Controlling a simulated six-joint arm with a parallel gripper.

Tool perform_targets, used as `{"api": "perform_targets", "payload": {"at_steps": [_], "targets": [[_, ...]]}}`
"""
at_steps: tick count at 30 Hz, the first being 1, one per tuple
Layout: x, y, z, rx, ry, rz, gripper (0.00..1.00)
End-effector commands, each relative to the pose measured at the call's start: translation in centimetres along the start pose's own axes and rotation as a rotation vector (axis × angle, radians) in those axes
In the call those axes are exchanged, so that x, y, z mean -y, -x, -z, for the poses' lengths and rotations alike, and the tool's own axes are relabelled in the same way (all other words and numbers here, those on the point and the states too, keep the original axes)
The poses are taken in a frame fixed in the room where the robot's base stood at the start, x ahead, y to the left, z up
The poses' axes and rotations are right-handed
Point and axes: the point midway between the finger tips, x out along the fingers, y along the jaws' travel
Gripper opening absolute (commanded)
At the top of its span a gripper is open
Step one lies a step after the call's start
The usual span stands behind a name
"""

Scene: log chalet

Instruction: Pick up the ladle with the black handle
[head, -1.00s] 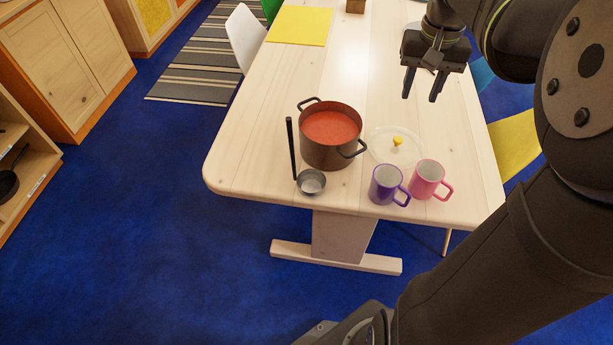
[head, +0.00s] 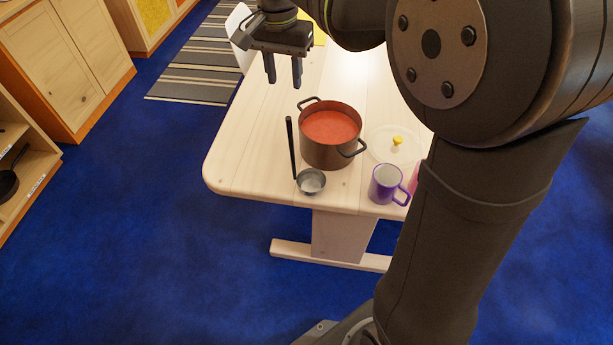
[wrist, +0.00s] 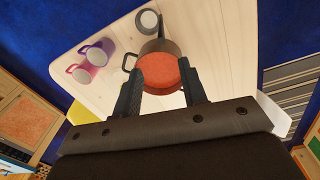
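The ladle (head: 312,181) has a grey bowl and a thin black handle (head: 291,147) that rises upward from it. It stands on the table just left of the pot, near the front edge. In the wrist view the ladle's bowl (wrist: 149,20) shows at the top, above the pot, with its dark handle beside it. My gripper (head: 284,84) is open and empty, in the air above and behind the ladle, to the upper left of the pot. In the wrist view its two fingers (wrist: 164,88) are apart, with the pot seen between them.
The brown pot (head: 325,154) of red soup stands right beside the ladle. A clear lid (head: 381,152) with a yellow knob and a purple mug (head: 382,185) are to its right. A pink mug (head: 413,177) is mostly hidden by my arm. The table's left side (head: 240,165) is clear.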

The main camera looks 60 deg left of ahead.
Motion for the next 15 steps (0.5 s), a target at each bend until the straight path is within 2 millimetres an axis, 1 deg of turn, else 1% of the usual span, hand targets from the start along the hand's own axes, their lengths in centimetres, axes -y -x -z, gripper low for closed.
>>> {"api": "perform_targets", "payload": {"at_steps": [5, 12, 15], "targets": [[0.0, -3.0, -0.1, 0.004, -0.002, -0.004, 0.39], [0.0, -8.3, -0.1, 0.005, -0.001, -0.004, 0.39], [0.0, -10.1, -0.1, 0.004, -0.001, -0.003, 0.39]]}}
